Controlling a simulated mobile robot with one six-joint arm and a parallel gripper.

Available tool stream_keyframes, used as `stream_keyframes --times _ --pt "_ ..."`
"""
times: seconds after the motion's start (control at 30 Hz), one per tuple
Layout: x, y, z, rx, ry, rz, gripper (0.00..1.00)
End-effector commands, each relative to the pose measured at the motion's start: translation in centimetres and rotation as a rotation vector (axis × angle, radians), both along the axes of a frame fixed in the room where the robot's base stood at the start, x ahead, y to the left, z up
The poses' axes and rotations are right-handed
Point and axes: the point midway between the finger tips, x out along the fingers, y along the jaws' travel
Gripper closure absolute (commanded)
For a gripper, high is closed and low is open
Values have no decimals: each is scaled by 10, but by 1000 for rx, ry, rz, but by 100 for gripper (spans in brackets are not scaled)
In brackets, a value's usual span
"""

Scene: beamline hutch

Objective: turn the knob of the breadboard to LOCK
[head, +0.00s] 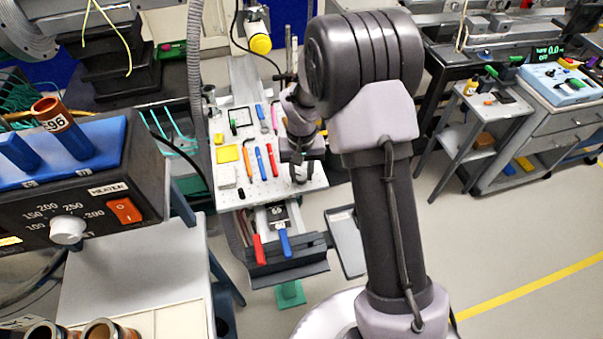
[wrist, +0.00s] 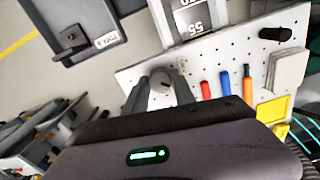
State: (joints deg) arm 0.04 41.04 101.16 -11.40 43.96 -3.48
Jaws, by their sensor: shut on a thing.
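The breadboard (head: 236,198) is a white perforated plate with several hand tools lying on it; it also fills the middle of the wrist view (wrist: 135,74). My gripper (head: 299,173) is over its right front part, pointing down. In the wrist view, my gripper (wrist: 162,90) has its two grey fingers on either side of a round grey knob (wrist: 161,77) and is shut on it. A short dark mark shows on the knob's top. The fingers hide part of the knob, and I cannot read any LOCK lettering. In the head view my gripper hides the knob.
Red, blue and orange-handled tools lie close beside my gripper, with a yellow tray (head: 227,154) further left. A dark heater box (head: 90,190) stands at the left. A grey tray (head: 347,243) is below the board.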

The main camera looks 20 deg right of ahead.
Motion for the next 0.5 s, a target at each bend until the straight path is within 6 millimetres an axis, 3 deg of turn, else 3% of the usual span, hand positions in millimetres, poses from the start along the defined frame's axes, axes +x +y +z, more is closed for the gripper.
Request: stream_keyframes --times 0.5 --pt "0 1 -1 0 0 -476 100"
